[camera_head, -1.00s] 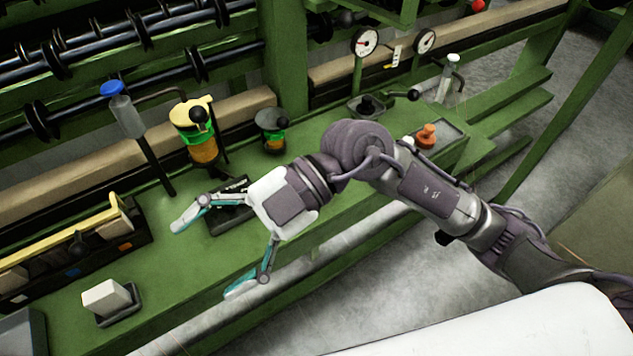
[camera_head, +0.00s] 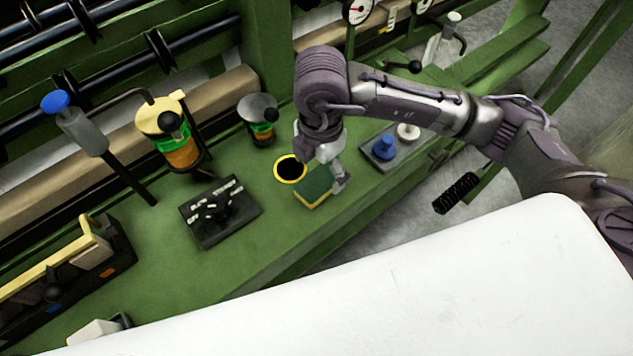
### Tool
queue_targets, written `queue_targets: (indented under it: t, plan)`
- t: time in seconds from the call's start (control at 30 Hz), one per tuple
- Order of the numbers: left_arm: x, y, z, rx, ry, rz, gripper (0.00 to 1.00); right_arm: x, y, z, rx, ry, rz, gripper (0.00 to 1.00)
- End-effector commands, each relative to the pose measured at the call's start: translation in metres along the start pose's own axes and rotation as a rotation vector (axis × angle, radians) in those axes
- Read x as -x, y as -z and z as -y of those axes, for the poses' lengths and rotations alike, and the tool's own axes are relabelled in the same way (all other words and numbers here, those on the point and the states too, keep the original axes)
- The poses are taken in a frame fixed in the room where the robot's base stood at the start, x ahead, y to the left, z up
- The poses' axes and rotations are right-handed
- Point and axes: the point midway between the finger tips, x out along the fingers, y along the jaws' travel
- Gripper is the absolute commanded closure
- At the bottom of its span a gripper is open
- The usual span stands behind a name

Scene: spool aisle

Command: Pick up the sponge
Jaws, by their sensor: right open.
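The sponge (camera_head: 316,188), with a green top and a yellow edge, lies flat on the green bench beside a yellow-rimmed black round opening. My right gripper (camera_head: 326,166) points down just above and beside the sponge's right and far side. One finger is seen at the sponge's right end; the other is mostly hidden behind the gripper body. The gripper is open and holds nothing. I cannot tell whether the finger touches the sponge. My left gripper is not in view.
A black block with lettering and a knob (camera_head: 220,210) stands left of the sponge. A tray with blue and white knobs (camera_head: 385,147) is to the right. A white surface fills the foreground.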

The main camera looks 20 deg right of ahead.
Motion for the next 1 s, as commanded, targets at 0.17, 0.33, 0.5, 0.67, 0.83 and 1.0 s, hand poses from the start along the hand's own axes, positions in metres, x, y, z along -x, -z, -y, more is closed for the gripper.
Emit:
queue_targets:
  t: [0.17, 0.33, 0.5, 0.67, 0.83, 1.0]
  plan:
    - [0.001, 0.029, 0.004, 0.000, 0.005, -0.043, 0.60, -0.012, 0.000, -0.001, -0.001, 0.001, -0.001, 0.14]
    - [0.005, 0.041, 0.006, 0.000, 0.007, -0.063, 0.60, -0.036, 0.001, -0.005, 0.000, 0.004, -0.001, 0.14]
    - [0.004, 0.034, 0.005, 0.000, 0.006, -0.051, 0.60, -0.056, 0.001, -0.006, 0.001, 0.002, -0.001, 0.14]
    - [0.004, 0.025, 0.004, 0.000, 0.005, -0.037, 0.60, -0.059, 0.001, -0.006, 0.002, 0.000, -0.001, 0.14]
    - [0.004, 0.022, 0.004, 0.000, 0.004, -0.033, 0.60, -0.059, 0.001, -0.006, 0.001, 0.000, -0.001, 0.24]
    - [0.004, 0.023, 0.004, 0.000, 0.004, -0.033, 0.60, -0.058, 0.001, -0.006, 0.001, 0.000, -0.001, 0.52]
